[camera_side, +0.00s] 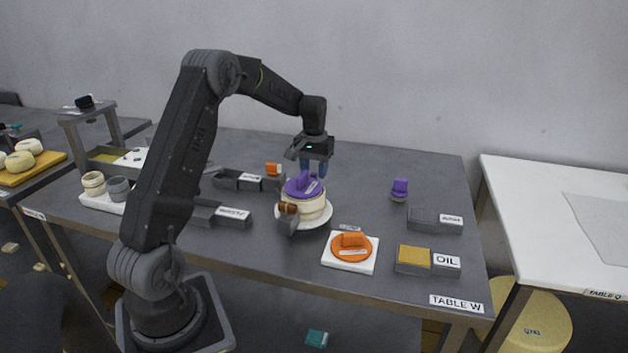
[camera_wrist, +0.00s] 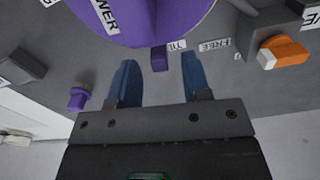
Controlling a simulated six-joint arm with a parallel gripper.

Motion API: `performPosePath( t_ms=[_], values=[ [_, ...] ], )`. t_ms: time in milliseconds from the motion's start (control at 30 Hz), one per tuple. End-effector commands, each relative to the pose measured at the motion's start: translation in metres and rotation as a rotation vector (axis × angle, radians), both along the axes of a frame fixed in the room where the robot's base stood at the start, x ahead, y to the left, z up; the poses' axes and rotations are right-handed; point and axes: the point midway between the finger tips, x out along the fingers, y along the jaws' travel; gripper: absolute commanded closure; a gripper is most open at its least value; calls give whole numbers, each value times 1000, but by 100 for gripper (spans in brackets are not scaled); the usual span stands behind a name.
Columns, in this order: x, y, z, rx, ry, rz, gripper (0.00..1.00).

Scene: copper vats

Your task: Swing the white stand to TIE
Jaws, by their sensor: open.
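The white stand (camera_side: 322,219) is a round plate on the dark table in the side view. It carries a cream cheese-like wheel (camera_side: 311,205) with a purple lid (camera_side: 303,187). The purple lid fills the top of the wrist view (camera_wrist: 165,22), and a small purple tab (camera_wrist: 159,60) sticks out from it. A TIE label (camera_wrist: 177,45) lies close beside the tab, and a FREE label (camera_wrist: 214,45) lies farther right. My gripper (camera_side: 314,168) is above and behind the stand, its blue fingers open and empty. In the wrist view my gripper (camera_wrist: 160,72) has the tab near its fingertips; contact is unclear.
A brown-and-grey piece (camera_side: 288,217) stands at the stand's front left. A white board with an orange disc (camera_side: 350,246) lies in front right. An OIL tray (camera_side: 413,260) and a purple knob (camera_side: 399,190) are to the right. An orange-and-white block (camera_side: 273,169) is behind left.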

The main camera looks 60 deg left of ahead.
Motion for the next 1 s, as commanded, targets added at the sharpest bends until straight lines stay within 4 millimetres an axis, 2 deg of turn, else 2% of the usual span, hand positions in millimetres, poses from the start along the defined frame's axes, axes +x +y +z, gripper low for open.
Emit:
performPosePath(
  t_ms=[100, 233, 600, 1000],
  values=[
    [0, 0, -18, -2, 2, 0, 56],
    [0, 0, -30, -1, 2, 0, 56],
    [0, 0, -36, -1, -1, 0, 56],
    [0, 0, -35, -1, 1, -1, 94]
  ],
)
